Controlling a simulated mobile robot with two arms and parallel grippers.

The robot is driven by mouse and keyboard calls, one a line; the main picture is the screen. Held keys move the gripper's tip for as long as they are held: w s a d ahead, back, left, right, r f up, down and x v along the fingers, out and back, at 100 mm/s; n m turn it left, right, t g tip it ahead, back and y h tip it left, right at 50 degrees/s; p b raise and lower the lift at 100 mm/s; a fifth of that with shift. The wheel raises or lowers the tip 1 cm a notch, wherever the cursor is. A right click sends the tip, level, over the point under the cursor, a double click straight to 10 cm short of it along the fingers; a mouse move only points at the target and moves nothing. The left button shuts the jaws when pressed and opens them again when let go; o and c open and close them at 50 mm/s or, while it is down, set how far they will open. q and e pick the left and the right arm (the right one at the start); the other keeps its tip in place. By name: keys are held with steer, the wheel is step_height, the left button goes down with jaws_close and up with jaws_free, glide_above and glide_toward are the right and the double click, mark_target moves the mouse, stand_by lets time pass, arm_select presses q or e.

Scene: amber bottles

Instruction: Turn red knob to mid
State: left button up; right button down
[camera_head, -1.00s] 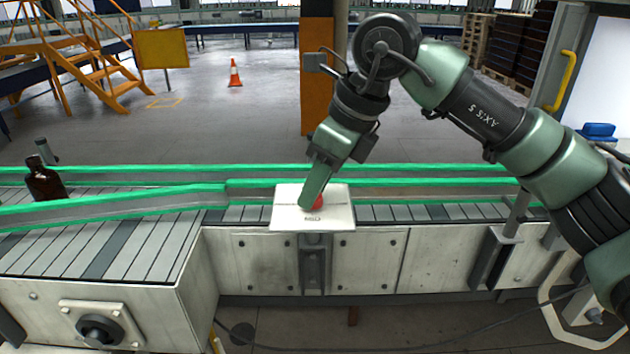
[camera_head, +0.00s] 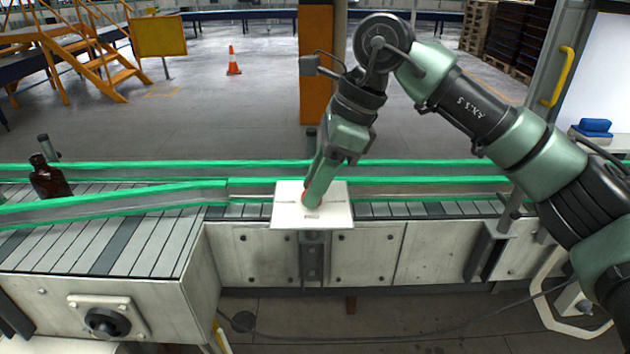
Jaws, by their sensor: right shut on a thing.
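The red knob (camera_head: 304,200) sits on a white panel (camera_head: 340,214) mounted at the front edge of the conveyor. Only a small red part of the knob shows, at the left of my fingers. A small printed label is on the panel just below it. My right gripper (camera_head: 313,198) reaches down from the upper right and is shut on the red knob, its fingers covering most of it. The knob's exact angle is hidden. My left gripper is not in view.
A conveyor with green-edged rails (camera_head: 420,182) runs across behind the panel. A brown bottle (camera_head: 47,180) stands on it at the far left. A black knob (camera_head: 104,322) is on the conveyor's front at lower left. An orange post (camera_head: 315,70) stands behind.

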steer(key=c, duration=1.1)
jaws_free()
steer(key=v, duration=0.8)
steer(key=shift+b, duration=0.35)
steer(key=shift+f, duration=0.15)
